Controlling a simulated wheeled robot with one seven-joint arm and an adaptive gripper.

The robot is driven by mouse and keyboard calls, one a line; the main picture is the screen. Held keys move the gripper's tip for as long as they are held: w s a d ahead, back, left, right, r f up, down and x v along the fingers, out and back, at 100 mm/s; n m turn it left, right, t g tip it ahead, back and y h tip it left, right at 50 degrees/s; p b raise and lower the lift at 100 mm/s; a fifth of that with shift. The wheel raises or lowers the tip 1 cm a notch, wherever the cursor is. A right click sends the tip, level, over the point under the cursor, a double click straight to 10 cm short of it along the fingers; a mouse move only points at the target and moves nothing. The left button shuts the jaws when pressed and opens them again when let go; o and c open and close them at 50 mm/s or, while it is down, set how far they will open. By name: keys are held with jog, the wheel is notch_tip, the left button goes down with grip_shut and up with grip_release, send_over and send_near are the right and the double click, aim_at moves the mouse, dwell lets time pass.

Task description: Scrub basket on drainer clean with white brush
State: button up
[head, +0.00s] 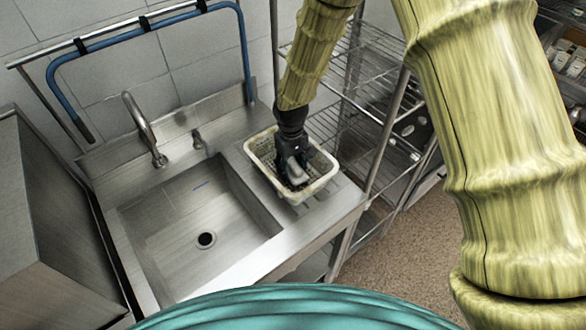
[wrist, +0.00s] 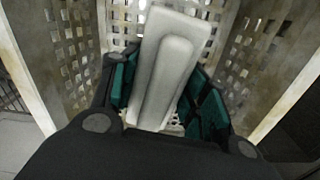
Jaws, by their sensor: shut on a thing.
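A cream perforated basket (head: 262,150) stands on the ribbed drainer (head: 322,200) to the right of the sink. Its walls show brownish stains. My gripper (head: 293,168) reaches down into the basket from above. In the wrist view, my gripper (wrist: 165,100) is shut on the white brush (wrist: 165,65), with teal pads on both sides of it. The perforated walls of the basket (wrist: 75,60) surround the brush there. The bristles are hidden, and I cannot tell whether they touch the basket.
A steel sink basin (head: 170,235) with a tap (head: 145,130) lies left of the basket. A wire shelf rack (head: 370,100) stands close behind and right. A blue hose (head: 150,28) hangs on a wall rail. Open floor (head: 385,235) lies at the right.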

jog(key=shift+w+a, duration=0.2)
jog(key=shift+w, duration=0.15)
jog(key=shift+w, duration=0.1)
jog(key=shift+w+a, duration=0.7)
jog(key=shift+w, duration=0.2)
jog(key=shift+s+d+r+p, duration=0.15)
jog(key=shift+s+d+p, duration=0.2)
jog(key=shift+s+d, duration=1.4)
jog(key=shift+s, duration=0.1)
jog(key=shift+w+a, duration=0.3)
jog(key=shift+w, duration=0.35)
jog(key=shift+w+a, duration=0.25)
jog(key=shift+w, duration=0.35)
jog(key=shift+w+a, duration=0.1)
jog(key=shift+w, duration=0.05)
